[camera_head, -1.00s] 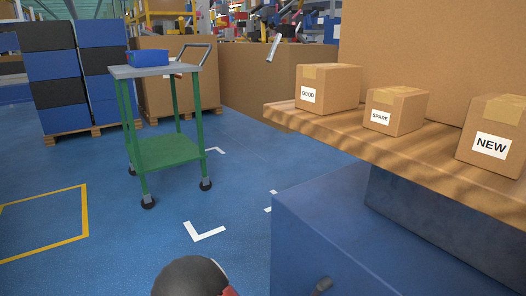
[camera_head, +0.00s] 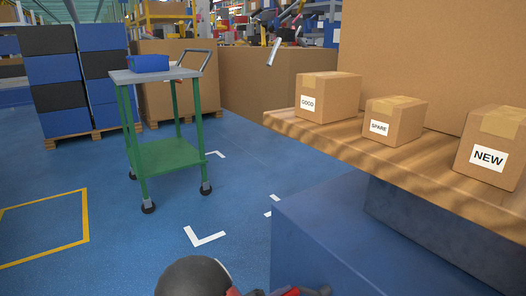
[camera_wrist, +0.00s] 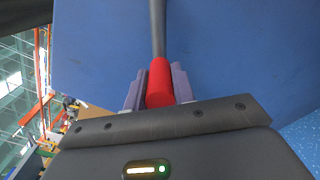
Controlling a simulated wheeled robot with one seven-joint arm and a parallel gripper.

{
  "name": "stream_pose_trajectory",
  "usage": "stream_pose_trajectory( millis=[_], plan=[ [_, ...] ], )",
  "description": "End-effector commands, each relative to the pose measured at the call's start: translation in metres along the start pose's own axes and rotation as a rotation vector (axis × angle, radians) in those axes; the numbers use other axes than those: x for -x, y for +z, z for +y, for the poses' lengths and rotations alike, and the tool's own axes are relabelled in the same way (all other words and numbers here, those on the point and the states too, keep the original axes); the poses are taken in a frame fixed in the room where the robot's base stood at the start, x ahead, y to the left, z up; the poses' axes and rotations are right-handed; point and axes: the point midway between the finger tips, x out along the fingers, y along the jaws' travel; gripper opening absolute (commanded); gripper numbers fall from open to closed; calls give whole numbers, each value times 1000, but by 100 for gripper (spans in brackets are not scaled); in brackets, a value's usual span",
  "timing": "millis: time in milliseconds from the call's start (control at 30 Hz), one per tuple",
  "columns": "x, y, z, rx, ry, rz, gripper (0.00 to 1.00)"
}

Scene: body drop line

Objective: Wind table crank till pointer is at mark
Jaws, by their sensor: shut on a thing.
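The red crank grip (camera_wrist: 160,84) stands upright in the wrist view, with a dark grey rod (camera_wrist: 158,28) running from its far end across a blue face. My gripper (camera_wrist: 158,70) is shut on the red grip, one grey finger on each side. In the head view, red and dark parts show at the bottom edge, partly cut off. The table (camera_head: 310,130) has a wooden top over a blue body (camera_head: 325,235). No pointer or mark can be made out.
Boxes labelled GOOD (camera_head: 328,98), SPARE (camera_head: 395,121) and NEW (camera_head: 490,150) stand on the wooden top. A green trolley (camera_head: 170,153) with a blue bin (camera_head: 148,63) stands left. Blue floor between trolley and table is clear.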

Motion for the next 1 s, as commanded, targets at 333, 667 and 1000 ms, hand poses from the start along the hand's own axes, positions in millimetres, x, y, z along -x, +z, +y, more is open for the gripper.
stream_pose_trajectory(
  millis=[333,667,1000],
  plan=[
    [0,17,36,-4,3,-10,0],
    [0,17,36,-3,2,-7,0],
    [0,28,46,-4,2,-8,40]
  ],
)
